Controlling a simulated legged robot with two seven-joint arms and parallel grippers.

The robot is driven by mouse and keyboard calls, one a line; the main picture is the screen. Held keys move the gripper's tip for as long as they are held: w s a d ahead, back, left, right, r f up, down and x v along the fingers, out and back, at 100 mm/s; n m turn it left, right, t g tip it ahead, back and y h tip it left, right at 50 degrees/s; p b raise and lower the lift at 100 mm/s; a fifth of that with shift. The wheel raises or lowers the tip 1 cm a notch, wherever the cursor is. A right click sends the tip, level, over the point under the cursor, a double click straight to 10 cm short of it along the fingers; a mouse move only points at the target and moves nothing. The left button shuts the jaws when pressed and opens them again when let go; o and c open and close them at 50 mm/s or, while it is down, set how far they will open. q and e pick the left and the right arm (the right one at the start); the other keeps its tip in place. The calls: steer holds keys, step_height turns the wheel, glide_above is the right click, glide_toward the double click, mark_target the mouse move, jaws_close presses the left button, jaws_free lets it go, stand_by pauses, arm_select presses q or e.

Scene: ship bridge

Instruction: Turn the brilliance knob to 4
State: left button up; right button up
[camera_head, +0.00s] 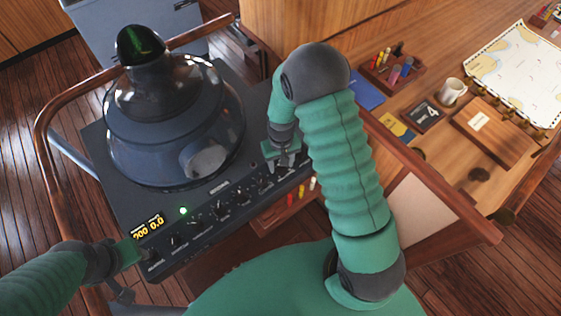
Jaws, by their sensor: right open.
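The dark radar console (165,265) has a slanted front panel with a row of black knobs, including one at mid-row (220,209). Their labels are too small to read, so I cannot tell which is the brilliance knob or its setting. My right gripper (283,158) is open, pointing down at the knobs near the right end of the row. It partly hides them, and I cannot tell if it touches one. My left gripper (124,272) is at the panel's lower left corner; its jaw opening is unclear.
A round radar housing with a viewing hood (140,45) stands on the console. The display (149,226) shows yellow digits beside a green light. A wooden rail (42,120) curves around the left. A chart table (495,190) at right holds a mug (451,91) and a chart (515,65).

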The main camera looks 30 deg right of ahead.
arm_select(q)
steer(key=b+x, duration=0.3)
steer(key=shift+s+f, duration=0.15)
steer(key=shift+s, duration=0.25)
arm_select(e)
step_height(320, 180, up, 17)
steer(key=shift+f, duration=0.15)
steer(key=shift+f, duration=0.1)
